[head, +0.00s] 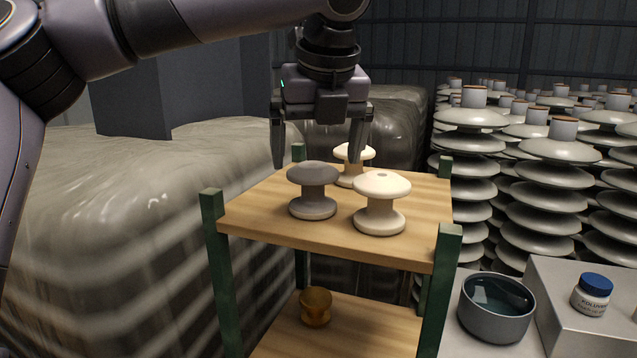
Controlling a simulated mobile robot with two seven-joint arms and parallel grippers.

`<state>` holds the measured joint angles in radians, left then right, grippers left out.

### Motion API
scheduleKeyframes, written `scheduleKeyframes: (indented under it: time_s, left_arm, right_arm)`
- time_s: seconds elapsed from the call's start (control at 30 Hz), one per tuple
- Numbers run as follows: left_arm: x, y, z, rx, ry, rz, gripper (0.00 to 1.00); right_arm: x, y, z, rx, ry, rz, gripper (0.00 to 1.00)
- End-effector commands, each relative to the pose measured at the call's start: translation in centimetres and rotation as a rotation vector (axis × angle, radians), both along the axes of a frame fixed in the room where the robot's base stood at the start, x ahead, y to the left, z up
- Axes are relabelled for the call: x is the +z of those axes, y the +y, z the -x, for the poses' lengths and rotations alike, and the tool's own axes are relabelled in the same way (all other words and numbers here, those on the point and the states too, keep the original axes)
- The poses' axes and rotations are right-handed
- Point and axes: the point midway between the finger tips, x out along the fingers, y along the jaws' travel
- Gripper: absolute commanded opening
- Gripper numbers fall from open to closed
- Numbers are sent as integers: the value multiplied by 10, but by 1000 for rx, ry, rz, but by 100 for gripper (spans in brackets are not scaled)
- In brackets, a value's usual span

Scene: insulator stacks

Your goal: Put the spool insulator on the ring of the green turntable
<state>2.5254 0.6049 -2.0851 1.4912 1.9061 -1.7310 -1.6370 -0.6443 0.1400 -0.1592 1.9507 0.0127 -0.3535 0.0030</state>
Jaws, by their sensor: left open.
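Three spool insulators stand upright on the wooden top of a shelf (248,222). A grey spool insulator (312,208) is at the front left. A cream spool insulator (379,222) is at the front right, and another cream spool insulator (346,181) is behind, partly covered by a finger of my left gripper. My left gripper (318,163) points down with its fingers wide apart and empty, around the height of the grey spool's top; I cannot tell its exact depth. No green turntable shows, and my right gripper is out of view.
Green corner posts (446,245) rise above the shelf top. An amber spool-shaped piece (316,306) sits on the lower board. At the right are a grey bowl (497,309) and a blue-lidded jar (592,294). Tall insulator stacks (470,150) stand behind; wrapped bulk (130,220) fills the left.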

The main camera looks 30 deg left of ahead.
Motion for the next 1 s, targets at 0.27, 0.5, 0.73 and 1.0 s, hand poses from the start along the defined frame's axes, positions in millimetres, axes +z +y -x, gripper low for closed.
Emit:
scheduleKeyframes:
  time_s: [0.27, 0.5, 0.73, 1.0]
  left_arm:
    - [-19, 7, -5, 1, 1, -2, 100]
    - [-42, 15, -11, 2, 0, -2, 100]
    - [-59, 20, -17, 1, 0, 0, 100]
    - [-60, 21, -17, 1, 0, 0, 94]
  right_arm:
    - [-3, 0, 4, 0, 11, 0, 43]
    - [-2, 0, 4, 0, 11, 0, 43]
    - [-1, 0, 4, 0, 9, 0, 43]
    - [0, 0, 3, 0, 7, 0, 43]
